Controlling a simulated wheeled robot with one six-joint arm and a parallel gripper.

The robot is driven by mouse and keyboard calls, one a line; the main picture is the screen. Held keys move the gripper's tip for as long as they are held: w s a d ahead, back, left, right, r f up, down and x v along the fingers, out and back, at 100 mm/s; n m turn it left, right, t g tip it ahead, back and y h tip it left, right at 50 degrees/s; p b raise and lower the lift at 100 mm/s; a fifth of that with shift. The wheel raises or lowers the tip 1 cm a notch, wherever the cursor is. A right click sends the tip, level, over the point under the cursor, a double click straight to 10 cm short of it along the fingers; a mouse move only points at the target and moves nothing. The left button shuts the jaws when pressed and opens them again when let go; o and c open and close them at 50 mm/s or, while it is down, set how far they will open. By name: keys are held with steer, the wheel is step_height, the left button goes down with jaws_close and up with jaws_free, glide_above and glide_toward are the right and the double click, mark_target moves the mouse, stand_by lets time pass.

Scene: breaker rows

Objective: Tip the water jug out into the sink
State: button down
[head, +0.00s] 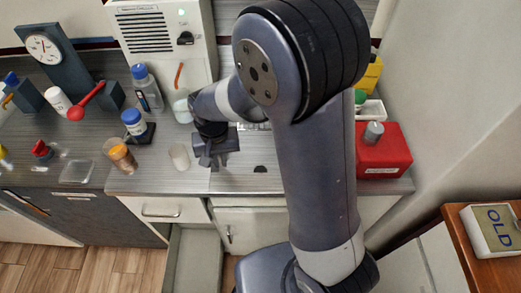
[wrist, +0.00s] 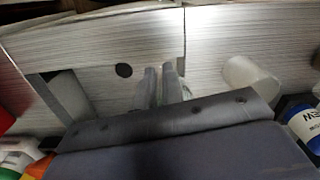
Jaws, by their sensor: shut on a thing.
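My gripper (head: 212,163) points down over the steel counter, left of my arm's large links. In the wrist view its two fingers (wrist: 162,82) are close together. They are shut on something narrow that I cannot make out. I cannot tell for sure which thing is the water jug. A translucent vessel (head: 182,106) stands behind the gripper, below the white machine. In the head view my arm hides most of that area.
A translucent cup (head: 179,157) stands close left of the gripper and also shows in the wrist view (wrist: 247,76). An amber jar (head: 121,157) and a blue-capped bottle (head: 136,124) stand farther left. A red box (head: 383,151) is at right. A dark round hole (head: 260,169) marks the counter front.

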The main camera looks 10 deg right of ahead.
steer(key=shift+d+r+y+b, duration=0.15)
steer(key=shift+d+y+b, duration=0.65)
steer(key=shift+b, duration=0.45)
steer(key=shift+f+y+b, duration=0.25)
steer(key=shift+y+b, duration=0.15)
steer(key=shift+b, duration=0.3)
steer(key=d+y+b, duration=0.1)
steer(key=b, duration=0.2)
steer(key=f+y+b, duration=0.1)
steer(key=b, duration=0.2)
steer(key=shift+d+f+y, duration=0.1)
steer(key=shift+d+y, duration=0.25)
steer(key=shift+y, duration=0.05)
steer(key=d+f+y+b, duration=0.1)
steer(key=f+y+b, duration=0.1)
steer(key=b, duration=0.2)
steer(key=shift+d+f+b, duration=0.15)
steer(key=shift+d+b, duration=0.05)
steer(key=shift+b, duration=0.15)
steer(key=shift+d+r+y+b, duration=0.15)
steer(key=shift+r+y+b, duration=0.5)
steer(key=shift+y, duration=0.25)
steer(key=shift+f+y+b, duration=0.35)
steer(key=shift+y+b, duration=0.5)
steer(key=shift+b, duration=0.25)
steer(key=shift+f+y+b, duration=0.35)
steer(key=shift+y+b, duration=0.5)
steer(key=shift+b, duration=0.25)
